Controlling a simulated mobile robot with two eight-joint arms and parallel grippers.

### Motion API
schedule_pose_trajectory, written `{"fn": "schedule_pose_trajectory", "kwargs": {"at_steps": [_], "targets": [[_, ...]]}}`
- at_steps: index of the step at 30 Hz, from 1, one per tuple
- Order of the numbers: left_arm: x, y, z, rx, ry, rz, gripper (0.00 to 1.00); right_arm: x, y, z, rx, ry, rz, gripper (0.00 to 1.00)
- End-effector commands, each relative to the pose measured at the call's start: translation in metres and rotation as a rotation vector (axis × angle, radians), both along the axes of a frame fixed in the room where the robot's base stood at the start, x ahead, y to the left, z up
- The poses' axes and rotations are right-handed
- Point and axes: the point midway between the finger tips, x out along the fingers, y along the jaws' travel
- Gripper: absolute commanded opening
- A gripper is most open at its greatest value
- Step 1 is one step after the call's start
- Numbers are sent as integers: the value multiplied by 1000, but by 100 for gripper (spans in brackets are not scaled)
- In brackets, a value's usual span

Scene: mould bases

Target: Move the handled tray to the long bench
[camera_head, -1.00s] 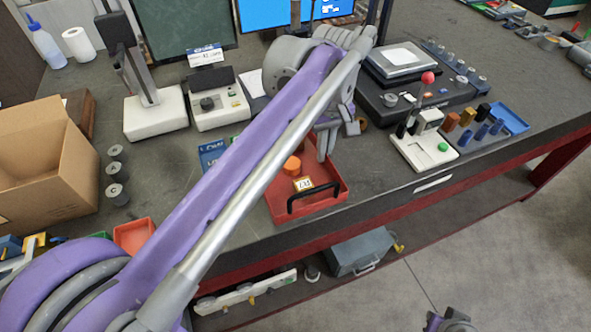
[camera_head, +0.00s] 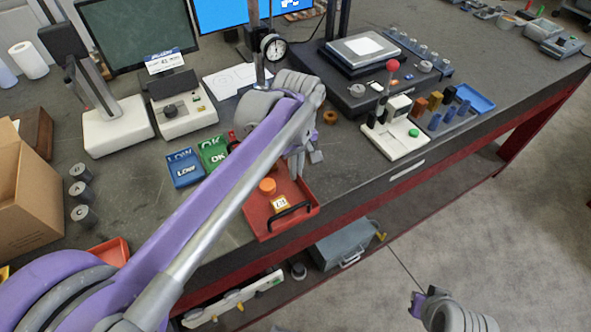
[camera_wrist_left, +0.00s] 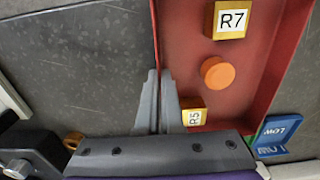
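The handled tray (camera_head: 259,221) is red with a black bar handle on its front side. It lies near the front edge of a dark-topped bench (camera_head: 345,176) with a red frame; whether this is the long bench I cannot tell. In the tray are an orange round piece (camera_head: 267,186) and yellow labelled blocks, R7 (camera_wrist_left: 232,20) and R5 (camera_wrist_left: 194,117). My left gripper (camera_head: 299,172) is at the tray's right wall. In the left wrist view its fingers (camera_wrist_left: 160,78) are close together with the thin wall between them. My right gripper (camera_head: 417,304) hangs low at bottom right, fingers unclear.
Blue LOW (camera_head: 185,168) and green OK (camera_head: 213,151) trays stand behind the tray. A lever fixture with a red knob (camera_head: 393,65) and a blue rack (camera_head: 474,98) are to the right. A cardboard box (camera_head: 25,190) is at left. A grey toolbox (camera_head: 342,246) sits on the lower shelf.

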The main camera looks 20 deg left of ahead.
Motion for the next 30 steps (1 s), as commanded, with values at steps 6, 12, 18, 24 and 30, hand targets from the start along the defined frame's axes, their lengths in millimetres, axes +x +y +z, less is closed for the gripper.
{"fn": "schedule_pose_trajectory", "kwargs": {"at_steps": [6,12,18,24,30], "targets": [[0,0,-3,1,1,0,0,0,0,0,0,0,0,0],[0,0,-6,1,1,0,0,0,0,-2,0,1,0,0],[0,0,-6,0,0,0,33,0,0,-2,0,1,0,0],[0,0,-6,0,0,0,33,0,0,-2,0,1,0,0],[0,0,2,0,0,0,33,0,0,1,0,0,0,0]]}}
